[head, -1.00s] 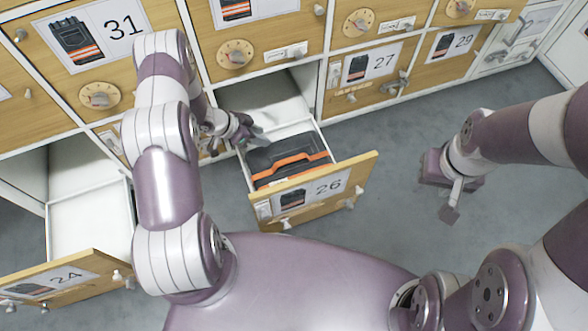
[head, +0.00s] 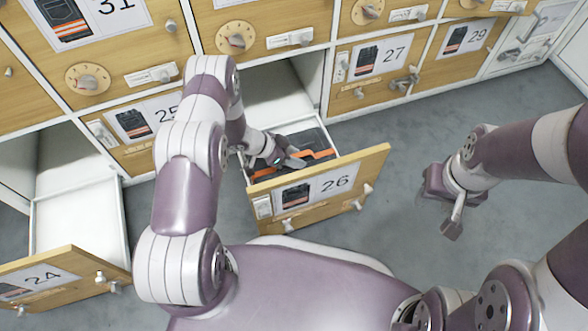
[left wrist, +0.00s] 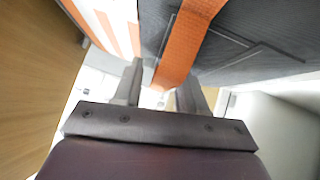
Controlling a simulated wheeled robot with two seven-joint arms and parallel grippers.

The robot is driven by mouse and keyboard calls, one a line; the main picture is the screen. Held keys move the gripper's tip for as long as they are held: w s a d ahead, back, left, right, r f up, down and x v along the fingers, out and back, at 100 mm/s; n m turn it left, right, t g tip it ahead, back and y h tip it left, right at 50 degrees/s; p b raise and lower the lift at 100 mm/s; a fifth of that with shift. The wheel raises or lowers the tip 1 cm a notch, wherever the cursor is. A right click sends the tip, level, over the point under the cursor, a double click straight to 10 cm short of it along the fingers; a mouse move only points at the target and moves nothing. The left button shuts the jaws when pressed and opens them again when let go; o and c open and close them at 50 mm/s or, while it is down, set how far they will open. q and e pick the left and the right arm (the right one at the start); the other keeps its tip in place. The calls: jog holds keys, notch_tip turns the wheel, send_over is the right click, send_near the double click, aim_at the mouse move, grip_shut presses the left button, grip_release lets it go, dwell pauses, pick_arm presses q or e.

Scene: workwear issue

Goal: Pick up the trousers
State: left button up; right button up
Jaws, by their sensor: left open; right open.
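The trousers (head: 320,154), dark grey with an orange band, lie folded in the open drawer 26 (head: 372,163). My left gripper (head: 292,160) is open just above them and hides part of them. In the left wrist view the trousers (left wrist: 240,45) fill the top, and the orange band runs down toward the gap between the open fingers (left wrist: 158,88). I cannot tell whether the fingers touch the cloth. My right gripper (head: 447,212) is open and empty, well to the right over the floor.
Open drawer 24 (head: 80,215) at the left is empty. Shut lockers 25 (head: 145,120), 27 (head: 380,60) and 29 (head: 465,45) stand around drawer 26, with knobs and latches sticking out. The grey floor (head: 400,150) right of drawer 26 is clear.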

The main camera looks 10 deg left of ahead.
pick_arm(q)
grip_shut()
jog(key=shift+w+r, duration=0.1)
dwell(1.2)
